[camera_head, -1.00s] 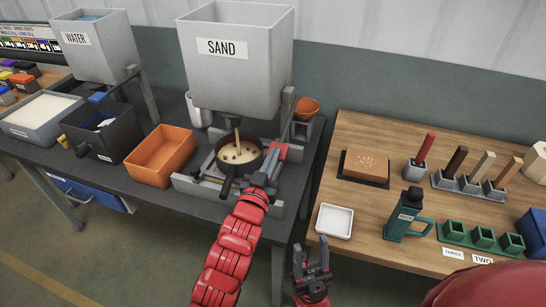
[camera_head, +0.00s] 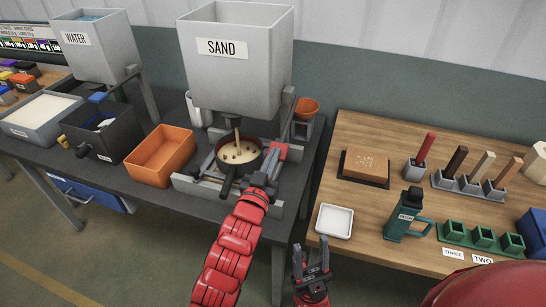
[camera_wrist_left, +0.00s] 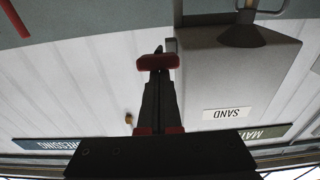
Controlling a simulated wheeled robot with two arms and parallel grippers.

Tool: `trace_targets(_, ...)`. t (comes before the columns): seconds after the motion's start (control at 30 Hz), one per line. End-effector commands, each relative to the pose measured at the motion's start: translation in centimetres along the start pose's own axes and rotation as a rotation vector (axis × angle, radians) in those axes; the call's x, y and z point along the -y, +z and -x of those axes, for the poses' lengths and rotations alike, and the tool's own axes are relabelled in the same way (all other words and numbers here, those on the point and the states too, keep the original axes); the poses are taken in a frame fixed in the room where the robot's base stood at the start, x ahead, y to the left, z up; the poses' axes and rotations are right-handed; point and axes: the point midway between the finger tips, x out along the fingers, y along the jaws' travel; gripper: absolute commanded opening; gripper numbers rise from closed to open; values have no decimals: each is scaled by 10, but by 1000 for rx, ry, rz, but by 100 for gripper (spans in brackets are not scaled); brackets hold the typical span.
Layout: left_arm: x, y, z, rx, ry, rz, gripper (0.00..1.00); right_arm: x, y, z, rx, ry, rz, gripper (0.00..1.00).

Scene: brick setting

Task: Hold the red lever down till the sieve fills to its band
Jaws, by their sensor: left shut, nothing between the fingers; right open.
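The grey sand hopper (camera_head: 236,75) stands over the dark round sieve (camera_head: 228,168). A tan stream of sand (camera_head: 238,134) runs from its spout into the sieve. Pale sand with darker lumps lies in the sieve; I cannot make out the band. The red lever (camera_head: 281,151) is at the sieve's right. My left gripper (camera_head: 267,172) is shut and empty, with its tips at the lever. In the left wrist view the red lever (camera_wrist_left: 158,62) lies across the fingertips and appears to touch them. My right gripper (camera_head: 312,262) is open and empty, in front of the tables.
Open floor lies in front.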

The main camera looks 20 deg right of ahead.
Motion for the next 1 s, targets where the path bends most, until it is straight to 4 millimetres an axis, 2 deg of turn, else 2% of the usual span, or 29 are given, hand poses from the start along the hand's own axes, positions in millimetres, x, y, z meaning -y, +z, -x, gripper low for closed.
trace_targets(0.03,1,13,0,28,-3,2,0,0,0,1,0,0,0,50)
trace_targets(0.73,1,12,0,28,-3,2,0,0,0,1,0,0,0,50)
trace_targets(0.87,1,5,0,25,-3,3,0,0,0,0,0,0,0,50)
trace_targets(1.0,-1,-20,0,10,-2,1,0,0,-1,-4,0,0,0,50)
